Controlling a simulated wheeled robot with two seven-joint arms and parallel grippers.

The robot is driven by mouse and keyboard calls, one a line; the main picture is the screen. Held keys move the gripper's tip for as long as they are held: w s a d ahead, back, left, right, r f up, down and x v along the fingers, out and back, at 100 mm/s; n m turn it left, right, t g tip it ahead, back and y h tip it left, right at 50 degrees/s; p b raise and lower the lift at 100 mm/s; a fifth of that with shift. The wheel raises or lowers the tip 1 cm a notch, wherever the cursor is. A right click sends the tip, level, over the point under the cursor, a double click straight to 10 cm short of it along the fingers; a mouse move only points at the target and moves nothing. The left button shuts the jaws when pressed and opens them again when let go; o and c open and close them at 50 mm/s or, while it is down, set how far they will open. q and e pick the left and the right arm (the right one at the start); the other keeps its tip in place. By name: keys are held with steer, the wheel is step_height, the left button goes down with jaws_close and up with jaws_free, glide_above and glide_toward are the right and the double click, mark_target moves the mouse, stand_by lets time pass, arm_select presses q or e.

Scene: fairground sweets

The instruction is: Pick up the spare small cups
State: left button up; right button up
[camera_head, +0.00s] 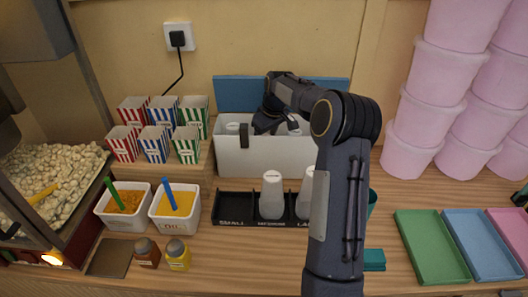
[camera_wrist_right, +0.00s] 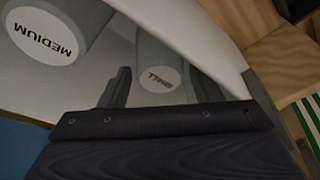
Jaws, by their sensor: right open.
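The spare small cups (camera_wrist_right: 152,52) are a white stack with an end labelled SMALL, lying in the white box in the right wrist view. My right gripper (camera_wrist_right: 159,72) is open, with one finger on each side of the stack's labelled end; I cannot tell whether they touch. In the head view my right gripper (camera_head: 266,122) reaches down into the white box (camera_head: 272,160) and hides part of its contents. A stack labelled MEDIUM (camera_wrist_right: 50,30) lies beside the small one. My left gripper is not in view.
A black cup tray (camera_head: 238,208) stands in front of the box; its SMALL place is empty, while white cups (camera_head: 271,196) stand in the middle. Pink tubs (camera_head: 420,120) and coloured trays (camera_head: 430,245) are right.

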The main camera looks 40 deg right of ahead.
steer(key=shift+f, duration=0.15)
steer(key=c, duration=1)
steer(key=shift+c, duration=0.2)
